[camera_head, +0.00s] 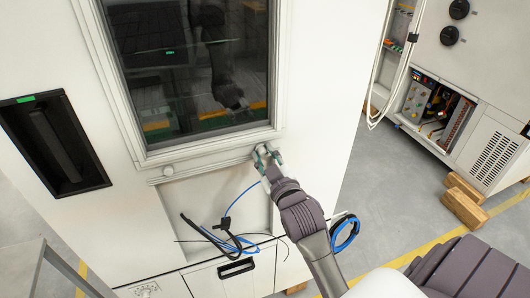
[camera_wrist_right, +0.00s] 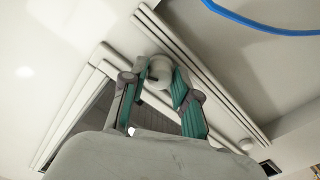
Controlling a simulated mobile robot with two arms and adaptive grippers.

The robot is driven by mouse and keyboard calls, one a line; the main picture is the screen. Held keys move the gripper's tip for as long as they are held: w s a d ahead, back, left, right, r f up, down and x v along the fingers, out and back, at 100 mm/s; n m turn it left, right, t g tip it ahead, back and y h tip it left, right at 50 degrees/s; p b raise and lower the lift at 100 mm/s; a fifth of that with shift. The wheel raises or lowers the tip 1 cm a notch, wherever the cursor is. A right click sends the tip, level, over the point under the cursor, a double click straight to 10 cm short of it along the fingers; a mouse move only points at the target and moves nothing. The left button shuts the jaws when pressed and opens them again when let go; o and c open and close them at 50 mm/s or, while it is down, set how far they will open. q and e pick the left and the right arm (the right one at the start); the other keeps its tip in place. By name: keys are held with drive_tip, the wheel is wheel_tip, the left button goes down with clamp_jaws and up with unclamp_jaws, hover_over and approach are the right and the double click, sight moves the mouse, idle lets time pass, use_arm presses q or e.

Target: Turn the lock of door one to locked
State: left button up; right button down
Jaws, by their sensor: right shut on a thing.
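The cabinet's white door has a dark framed window (camera_head: 190,65), with a rail (camera_head: 210,162) below the frame. My right gripper (camera_head: 266,152) is at the right end of this rail. In the right wrist view its teal-lined fingers (camera_wrist_right: 160,82) are shut on a round white lock knob (camera_wrist_right: 158,68), one finger on each side. The fingers hide part of the knob, so its turn position cannot be told. A second round knob (camera_head: 168,170) at the rail's left end is free; it also shows in the right wrist view (camera_wrist_right: 246,144). My left gripper is not in view.
A black recessed handle (camera_head: 55,143) is on the left of the cabinet front. Blue and black cables (camera_head: 232,243) hang below the rail, near my right arm. An open equipment cabinet (camera_head: 440,108) and wooden blocks (camera_head: 464,205) stand to the right across clear floor.

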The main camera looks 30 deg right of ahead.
drive_tip(key=m+p, duration=0.1)
drive_tip(key=m, duration=0.4)
drive_tip(key=shift+p, duration=0.3)
idle(0.4)
drive_tip(key=c, duration=0.9)
unclamp_jaws()
drive_tip(key=shift+o, duration=0.2)
drive_tip(key=v, duration=1.2)
